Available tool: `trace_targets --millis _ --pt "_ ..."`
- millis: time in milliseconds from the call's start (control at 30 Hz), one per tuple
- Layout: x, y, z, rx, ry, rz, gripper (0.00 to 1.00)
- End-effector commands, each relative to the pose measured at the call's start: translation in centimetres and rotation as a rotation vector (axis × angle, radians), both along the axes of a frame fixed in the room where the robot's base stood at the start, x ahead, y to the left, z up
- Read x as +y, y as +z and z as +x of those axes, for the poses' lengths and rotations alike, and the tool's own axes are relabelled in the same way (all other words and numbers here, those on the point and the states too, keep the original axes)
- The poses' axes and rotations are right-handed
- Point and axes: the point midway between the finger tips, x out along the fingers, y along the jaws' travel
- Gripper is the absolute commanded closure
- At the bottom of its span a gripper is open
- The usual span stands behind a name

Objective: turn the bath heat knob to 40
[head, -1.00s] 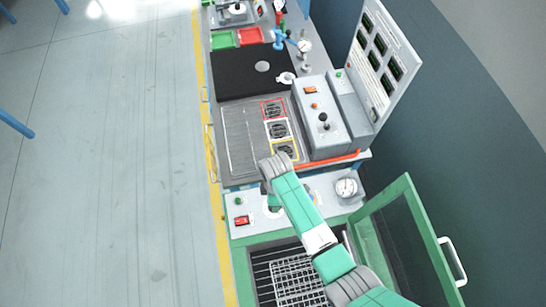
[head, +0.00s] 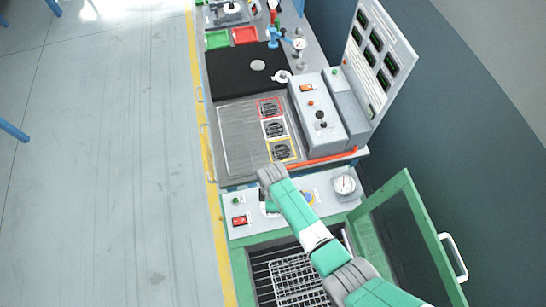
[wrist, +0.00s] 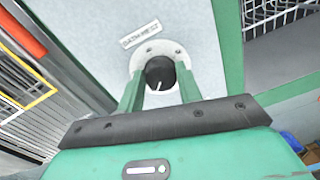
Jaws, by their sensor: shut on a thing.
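The bath heat knob (wrist: 160,72) shows in the wrist view as a dark round knob with a white pointer line, set in a pale round plate with screws. A label reading BATH HEAT sits beside it. My gripper (wrist: 160,88) is shut on the knob, with one green finger on each side. No scale numbers are readable around the knob, so its setting cannot be told. In the head view my arm hides the knob on the pale control panel (head: 240,204).
A red switch (head: 239,220) and a round gauge (head: 345,184) sit on the same panel. Below it is a wire rack (head: 290,280) in a green housing, with its green-framed glass door (head: 410,240) open to the right. An orange bar (head: 322,158) runs behind the panel.

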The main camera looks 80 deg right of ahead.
Motion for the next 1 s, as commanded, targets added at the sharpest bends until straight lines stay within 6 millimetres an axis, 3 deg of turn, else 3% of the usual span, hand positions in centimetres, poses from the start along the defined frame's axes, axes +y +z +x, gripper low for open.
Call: trace_targets --millis 367,1000 --pt "0.11 0.19 0.02 0.001 -0.136 0.001 0.88" --pt "0.33 0.19 -0.02 0.0 -0.732 0.001 0.88"
